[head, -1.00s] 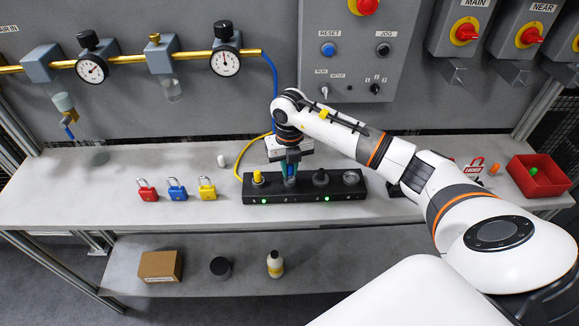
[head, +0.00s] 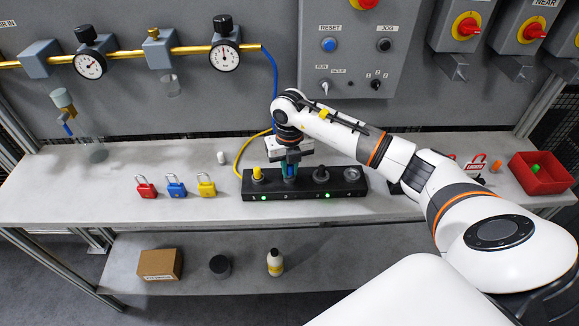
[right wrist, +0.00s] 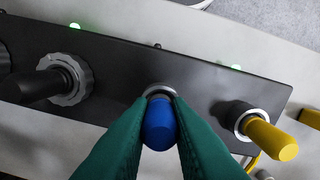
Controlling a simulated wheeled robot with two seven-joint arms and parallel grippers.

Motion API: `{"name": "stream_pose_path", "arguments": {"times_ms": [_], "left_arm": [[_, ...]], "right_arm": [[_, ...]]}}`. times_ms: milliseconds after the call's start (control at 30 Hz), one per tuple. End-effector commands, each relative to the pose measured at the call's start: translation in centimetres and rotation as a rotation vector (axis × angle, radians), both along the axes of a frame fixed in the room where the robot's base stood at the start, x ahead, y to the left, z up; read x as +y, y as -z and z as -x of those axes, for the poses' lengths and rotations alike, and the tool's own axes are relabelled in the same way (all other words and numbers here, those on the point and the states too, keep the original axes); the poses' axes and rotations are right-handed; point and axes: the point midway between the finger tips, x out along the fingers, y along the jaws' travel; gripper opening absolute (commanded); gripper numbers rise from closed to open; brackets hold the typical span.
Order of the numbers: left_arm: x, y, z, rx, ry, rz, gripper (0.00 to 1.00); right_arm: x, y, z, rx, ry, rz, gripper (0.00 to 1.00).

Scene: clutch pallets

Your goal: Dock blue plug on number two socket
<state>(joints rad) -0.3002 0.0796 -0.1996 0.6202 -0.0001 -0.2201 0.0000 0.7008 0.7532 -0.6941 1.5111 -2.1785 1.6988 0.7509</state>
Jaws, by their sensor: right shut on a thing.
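The black socket strip (head: 300,193) lies on the bench with a row of sockets. My right gripper (head: 290,168) is shut on the blue plug (head: 291,179) at the second socket from the left. In the right wrist view, green fingers (right wrist: 158,130) close on both sides of the blue plug (right wrist: 159,122). Its far end meets the metal socket ring (right wrist: 158,90); how deep it sits is hidden. A yellow plug (head: 257,174) stands in the first socket, and a black plug (head: 321,173) in the third. My left gripper is out of view.
Green lamps glow beside the yellow and black plugs; the lamp by the blue plug looks dark. Red, blue and yellow padlocks (head: 176,187) stand left of the strip. A yellow hose (head: 240,160) runs close behind it. A red bin (head: 540,175) is at the right.

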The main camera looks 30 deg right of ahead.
Motion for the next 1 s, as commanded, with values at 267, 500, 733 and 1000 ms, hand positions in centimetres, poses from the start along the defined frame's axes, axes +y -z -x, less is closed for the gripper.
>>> {"name": "stream_pose_path", "arguments": {"times_ms": [267, 500, 733, 1000], "left_arm": [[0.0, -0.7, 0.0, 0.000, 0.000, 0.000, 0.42], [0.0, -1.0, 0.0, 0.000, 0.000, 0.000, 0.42], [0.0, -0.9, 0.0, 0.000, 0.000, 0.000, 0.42], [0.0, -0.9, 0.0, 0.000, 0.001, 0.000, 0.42]], "right_arm": [[0.0, -1.0, 0.0, 0.000, 0.000, 0.001, 0.00], [0.0, -1.5, 0.0, 0.000, 0.000, 0.001, 0.00], [0.0, -1.5, 0.0, 0.000, 0.000, 0.000, 0.00], [0.0, -1.4, 0.0, 0.000, 0.000, 0.000, 0.00]]}}
